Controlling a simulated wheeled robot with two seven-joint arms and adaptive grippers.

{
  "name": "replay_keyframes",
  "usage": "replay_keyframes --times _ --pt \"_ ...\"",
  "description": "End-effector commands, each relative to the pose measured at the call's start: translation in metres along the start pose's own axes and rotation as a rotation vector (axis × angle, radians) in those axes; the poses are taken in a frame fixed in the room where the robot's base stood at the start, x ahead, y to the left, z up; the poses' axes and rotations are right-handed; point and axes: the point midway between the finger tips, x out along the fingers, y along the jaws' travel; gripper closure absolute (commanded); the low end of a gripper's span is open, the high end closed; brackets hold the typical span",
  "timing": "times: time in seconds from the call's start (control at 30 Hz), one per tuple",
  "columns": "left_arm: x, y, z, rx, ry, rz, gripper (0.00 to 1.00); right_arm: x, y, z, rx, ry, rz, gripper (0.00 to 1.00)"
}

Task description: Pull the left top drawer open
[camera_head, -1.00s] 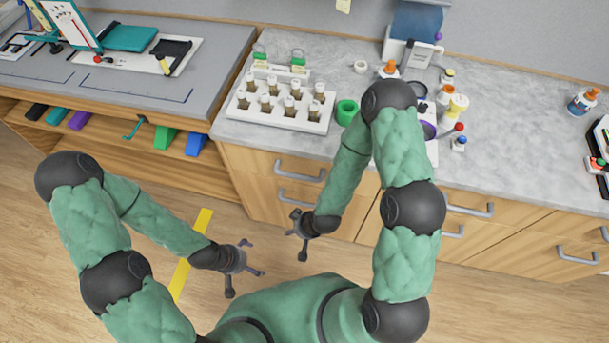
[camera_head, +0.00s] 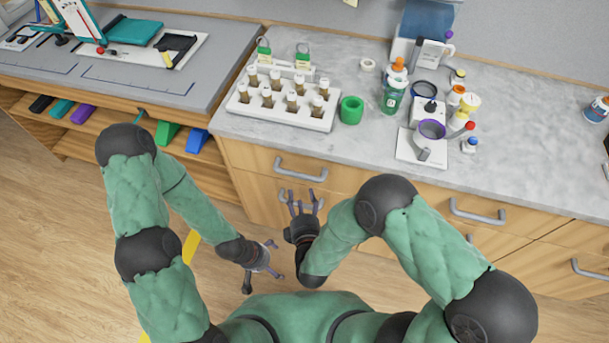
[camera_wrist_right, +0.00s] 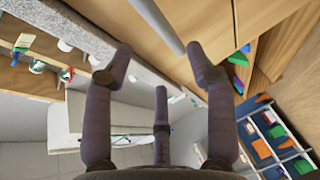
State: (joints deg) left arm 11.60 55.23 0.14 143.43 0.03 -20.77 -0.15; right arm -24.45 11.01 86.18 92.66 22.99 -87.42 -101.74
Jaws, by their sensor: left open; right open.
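The left top drawer (camera_head: 247,158) is shut under the grey counter, with a grey bar handle (camera_head: 300,174) on its light wood front. My right gripper (camera_head: 302,197) is open and empty, its fingers pointing at the cabinet just below that handle. It overlaps the lower drawer's handle in the head view. In the right wrist view, a grey bar handle (camera_wrist_right: 157,22) runs across wood just beyond the spread fingertips (camera_wrist_right: 159,60); it is not gripped. My left gripper (camera_head: 265,264) is open and empty, lower left of the right one, away from the cabinet.
The counter (camera_head: 345,150) holds a white rack (camera_head: 283,115) of several vials, a green cup (camera_head: 351,110) and several bottles. More drawers with handles (camera_head: 477,213) lie to the right. An open shelf with colored items stands left. Floor in front is clear.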

Motion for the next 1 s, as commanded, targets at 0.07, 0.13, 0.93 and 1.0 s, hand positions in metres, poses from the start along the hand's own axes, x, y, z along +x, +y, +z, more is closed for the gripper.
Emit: replay_keyframes --times 0.07,0.13,0.93,1.0 --pt "0.002 -0.001 0.000 0.000 0.000 0.000 0.00 0.003 0.001 0.000 -0.008 -0.002 0.008 0.44" --pt "0.004 -0.001 0.000 0.000 0.000 0.000 0.00 0.009 0.000 0.000 -0.009 -0.003 0.009 0.44" --pt "0.032 -0.011 -0.001 0.000 0.000 0.000 0.00 0.107 0.000 0.000 -0.007 0.000 0.004 0.44" --pt "0.032 -0.011 -0.001 0.000 0.000 0.000 0.00 0.107 0.001 0.000 -0.007 0.000 0.004 0.44"
